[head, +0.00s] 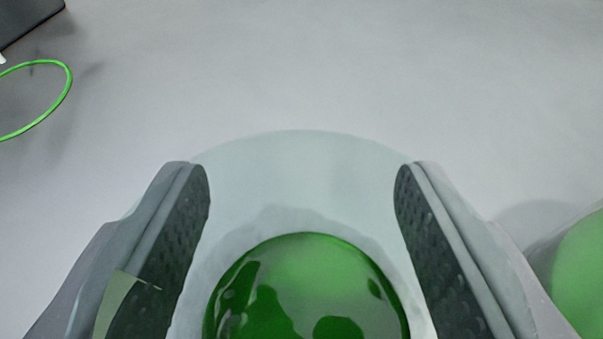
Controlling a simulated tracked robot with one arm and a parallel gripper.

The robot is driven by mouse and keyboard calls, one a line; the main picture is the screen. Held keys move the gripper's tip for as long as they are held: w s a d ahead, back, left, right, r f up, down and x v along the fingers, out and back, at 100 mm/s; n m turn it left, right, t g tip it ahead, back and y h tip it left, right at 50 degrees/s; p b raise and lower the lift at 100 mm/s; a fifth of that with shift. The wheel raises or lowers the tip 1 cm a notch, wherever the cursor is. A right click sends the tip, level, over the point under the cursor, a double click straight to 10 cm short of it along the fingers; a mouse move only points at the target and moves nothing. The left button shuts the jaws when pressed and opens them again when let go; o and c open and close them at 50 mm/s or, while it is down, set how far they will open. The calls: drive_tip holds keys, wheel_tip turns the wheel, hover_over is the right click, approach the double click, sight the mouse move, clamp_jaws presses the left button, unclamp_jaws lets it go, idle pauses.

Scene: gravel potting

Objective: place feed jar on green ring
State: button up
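A round jar with a glossy green dome (305,290) is at the bottom middle of the view, cut off by the lower edge. A white band and a pale, translucent round part surround the dome, and the pale part runs on behind my fingers. I take this to be the feed jar. My gripper (302,185) is open, with its dark textured pads spread wide on either side of the dome. Narrow pale strips show between dome and pads, and I see no clear contact. The thin green ring (68,85) lies flat at the upper left, partly out of view.
A second green round thing (580,265) with a pale rim stands at the right edge, close to my right finger. A dark, box-like thing (22,14) sits in the upper left corner, near the ring. The pale grey surface (330,65) is clear across the top middle and right.

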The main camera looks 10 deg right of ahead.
drive_tip(key=shift+s+d+r, duration=0.1)
drive_tip(key=shift+s+d, duration=0.1)
drive_tip(key=shift+d, duration=0.35)
drive_tip(key=o, duration=0.8)
drive_tip(key=shift+o, duration=0.2)
drive_tip(key=shift+s+r, duration=0.1)
drive_tip(key=shift+s, duration=0.15)
drive_tip(key=p+v, duration=0.1)
drive_tip(key=v, duration=1)
drive_tip(key=shift+s+a, duration=0.15)
drive_tip(key=shift+s, duration=0.1)
drive_tip(key=shift+r, duration=0.1)
